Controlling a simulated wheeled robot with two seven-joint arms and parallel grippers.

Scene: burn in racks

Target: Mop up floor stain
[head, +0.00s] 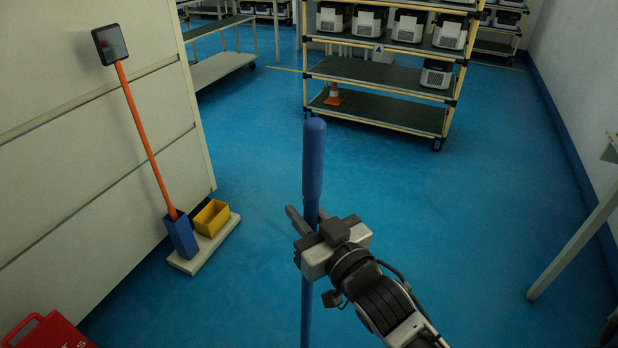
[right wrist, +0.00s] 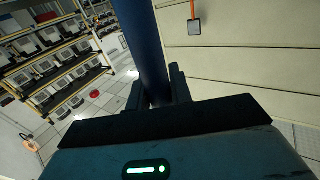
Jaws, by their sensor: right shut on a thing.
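A blue mop handle (head: 313,160) stands upright in the middle of the head view. My right gripper (head: 310,222) is shut on it, below its thick rounded top. The blue handle also shows between the fingers (right wrist: 160,88) in the right wrist view. The lower end of the handle runs out of the bottom of the head view, so the mop head is hidden. No stain can be made out on the blue floor (head: 450,220). My left gripper is not in view.
An orange-handled tool (head: 143,130) leans in a blue holder (head: 180,234) beside a yellow bin (head: 211,217) on a pale base at the left wall. A red case (head: 50,332) lies bottom left. The middle floor is clear.

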